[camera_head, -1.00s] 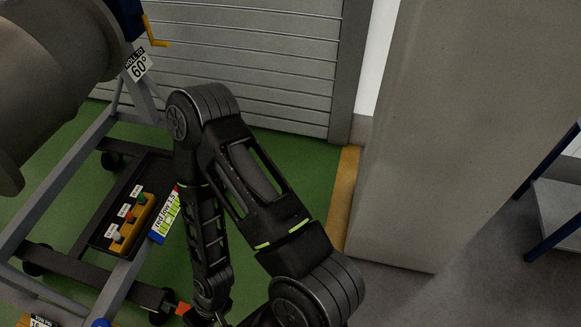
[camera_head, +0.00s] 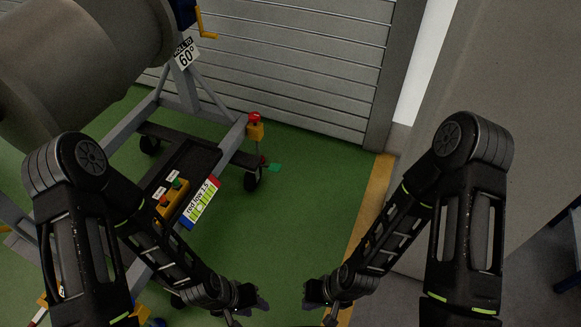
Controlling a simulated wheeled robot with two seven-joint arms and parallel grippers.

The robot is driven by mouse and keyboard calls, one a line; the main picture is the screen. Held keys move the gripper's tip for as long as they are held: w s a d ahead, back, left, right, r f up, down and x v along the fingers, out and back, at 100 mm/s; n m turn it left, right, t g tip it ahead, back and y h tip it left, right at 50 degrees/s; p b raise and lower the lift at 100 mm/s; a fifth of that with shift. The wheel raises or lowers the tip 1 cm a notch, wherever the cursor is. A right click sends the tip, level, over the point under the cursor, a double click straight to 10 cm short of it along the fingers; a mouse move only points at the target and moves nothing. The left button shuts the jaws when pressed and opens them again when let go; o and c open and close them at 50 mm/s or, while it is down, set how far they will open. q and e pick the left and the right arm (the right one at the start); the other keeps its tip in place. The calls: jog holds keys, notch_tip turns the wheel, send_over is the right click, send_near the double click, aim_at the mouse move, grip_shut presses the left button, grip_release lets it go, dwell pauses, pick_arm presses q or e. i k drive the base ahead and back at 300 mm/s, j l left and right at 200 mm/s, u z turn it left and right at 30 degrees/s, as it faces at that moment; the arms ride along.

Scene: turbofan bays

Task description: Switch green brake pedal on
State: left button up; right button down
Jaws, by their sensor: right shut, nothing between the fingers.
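A small flat green pedal (camera_head: 275,167) sticks out low beside the black caster wheel (camera_head: 251,181) at the stand's right corner, just above the green floor. It is small in view, and its tilt is hard to tell. My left gripper (camera_head: 256,303) is at the bottom middle, well below the pedal in the picture and apart from it; its fingers are too dark to read. My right gripper (camera_head: 315,303) is just to its right, shut and empty, also apart from the pedal.
A red button on a yellow box (camera_head: 256,130) stands above that caster. The grey wheeled stand (camera_head: 125,127) carries a large engine part (camera_head: 85,55), a yellow button box (camera_head: 172,200) and a label (camera_head: 202,203). Green floor (camera_head: 300,215) is open right of the stand.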

aim_at(274, 167)
jog(key=i+u, duration=0.1)
jog(key=u, duration=0.35)
jog(key=l+u, duration=0.15)
jog(key=u, duration=0.3)
jog(key=i+l+u, duration=0.15)
jog(key=u, duration=0.3)
jog(key=i+l+u, duration=0.25)
jog(key=l, duration=0.35)
jog(key=l+u, duration=0.3)
jog(key=l, duration=0.3)
jog(key=i+l+u, duration=0.1)
jog(key=l+u, duration=0.15)
jog(key=l, duration=1.2)
jog(key=i, duration=0.05)
